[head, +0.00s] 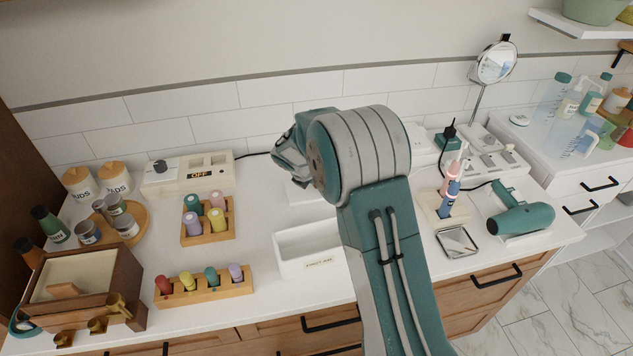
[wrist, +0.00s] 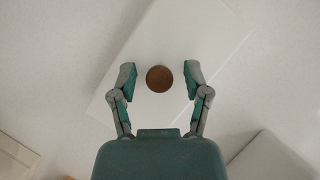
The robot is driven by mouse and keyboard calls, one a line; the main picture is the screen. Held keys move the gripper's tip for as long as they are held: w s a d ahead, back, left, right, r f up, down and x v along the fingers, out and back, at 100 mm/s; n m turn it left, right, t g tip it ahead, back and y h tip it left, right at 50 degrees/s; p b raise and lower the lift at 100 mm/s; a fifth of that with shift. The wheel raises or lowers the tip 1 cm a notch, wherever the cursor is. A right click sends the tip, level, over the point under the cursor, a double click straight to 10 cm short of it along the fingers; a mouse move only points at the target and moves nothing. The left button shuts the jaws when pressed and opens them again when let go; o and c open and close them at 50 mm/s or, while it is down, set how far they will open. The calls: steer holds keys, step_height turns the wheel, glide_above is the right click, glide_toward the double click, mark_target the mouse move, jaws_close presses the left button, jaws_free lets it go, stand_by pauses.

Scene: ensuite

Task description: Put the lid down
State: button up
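A white rectangular panel with a round brown knob, which looks like the lid (wrist: 205,30), lies under my gripper in the wrist view. The knob (wrist: 159,79) is between my two fingers, with a gap on each side. My gripper (wrist: 161,76) is open and touches neither side of the knob. In the head view my gripper is mostly hidden behind my arm. Part of a white flat-topped piece (head: 303,194) shows below it on the counter, probably the same lid. An open white box (head: 300,247) with a small label stands nearer the front edge.
Bottle racks (head: 207,222) stand left of the white box, and a wooden chest (head: 85,285) is at far left. A switch panel marked OFF (head: 198,172) is behind. Right of my arm are toothbrushes (head: 449,190), a small tray (head: 457,243) and a teal hair dryer (head: 522,220).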

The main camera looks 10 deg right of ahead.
steer(key=shift+a, duration=0.2)
steer(key=shift+r, duration=0.15)
steer(key=v, duration=1.1)
steer(key=s+d+r+m+y, duration=0.1)
steer(key=s+d+r+m, duration=0.2)
steer(key=s+r+m, duration=0.5)
steer(key=s+r+m+t+y, duration=0.1)
steer(key=s+m, duration=0.8)
steer(key=s, duration=0.4)
steer(key=s+d+r+m+y, duration=0.1)
steer(key=s+r+m+y, duration=0.1)
steer(key=s+m, duration=0.7)
steer(key=s, duration=0.3)
steer(key=shift+s+d+r+t+y, duration=0.2)
steer(key=shift+s+r+t+y, duration=0.1)
steer(key=shift+s+t, duration=0.1)
steer(key=shift+a, duration=0.1)
